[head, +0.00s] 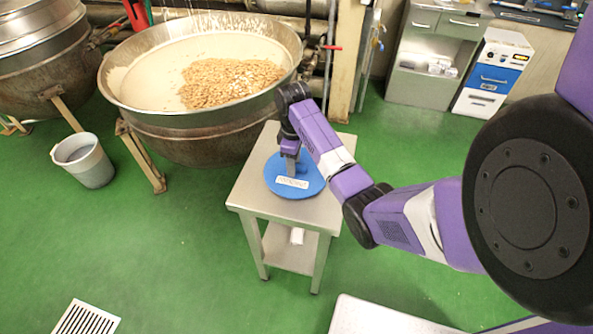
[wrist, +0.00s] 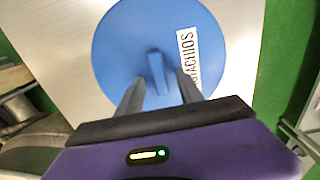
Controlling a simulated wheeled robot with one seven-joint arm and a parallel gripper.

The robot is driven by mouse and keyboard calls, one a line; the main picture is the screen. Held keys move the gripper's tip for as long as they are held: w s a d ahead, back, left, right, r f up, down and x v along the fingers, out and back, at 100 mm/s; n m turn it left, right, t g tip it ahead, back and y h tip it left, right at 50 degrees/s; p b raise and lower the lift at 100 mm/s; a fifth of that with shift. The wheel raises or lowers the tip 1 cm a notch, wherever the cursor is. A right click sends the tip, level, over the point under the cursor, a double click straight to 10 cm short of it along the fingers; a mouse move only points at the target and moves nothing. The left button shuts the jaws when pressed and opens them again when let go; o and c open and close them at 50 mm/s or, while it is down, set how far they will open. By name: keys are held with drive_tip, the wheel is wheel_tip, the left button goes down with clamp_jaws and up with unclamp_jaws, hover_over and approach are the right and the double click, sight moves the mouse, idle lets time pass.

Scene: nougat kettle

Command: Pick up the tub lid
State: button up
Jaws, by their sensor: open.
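The tub lid (head: 309,184) is a round blue disc lying flat on a small steel table (head: 243,190). It has a white label with dark lettering, which reads in part "ACHIOS" in the wrist view. In the wrist view the lid (wrist: 120,45) shows a raised blue bar handle (wrist: 157,75) at its middle. My gripper (wrist: 160,92) is open, with one finger on each side of the near end of the handle. In the head view my gripper (head: 290,165) points down over the lid and partly hides the handle. I cannot tell whether the fingers touch it.
A large steel kettle (head: 205,118) with pale contents and nuts stands behind and left of the table. A grey bucket (head: 84,160) stands on the green floor at left. Cabinets (head: 425,60) stand at back right. Floor left of the table is clear.

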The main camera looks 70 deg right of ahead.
clamp_jaws()
